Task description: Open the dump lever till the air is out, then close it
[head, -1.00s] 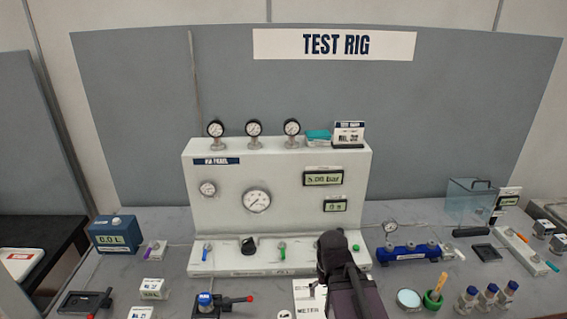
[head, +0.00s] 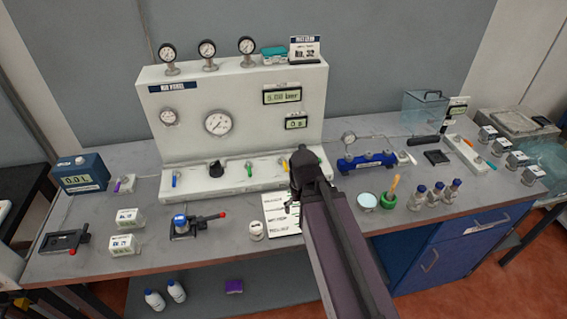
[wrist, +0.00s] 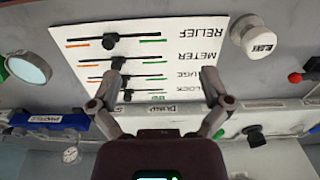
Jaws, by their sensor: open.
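The air panel (head: 240,105) stands at the back of the bench, with a row of small levers and a black knob along its front ledge. I cannot tell for sure which lever is the dump one. A small lever (head: 283,163) shows just left of my gripper (head: 299,163), which partly hides the ledge there. In the wrist view, upside down, my open fingers (wrist: 162,72) frame a ledge label (wrist: 172,107) that seems to read dump; no lever shows between them. The upper panel display (head: 282,96) reads about 5 bar.
A white card (head: 281,214) with slider rows marked relief, meter, gauge and block lies under my arm. A round white tub (head: 256,230) is left of it. A blue manifold (head: 366,162), a green cup (head: 389,198) and several bottles stand to the right.

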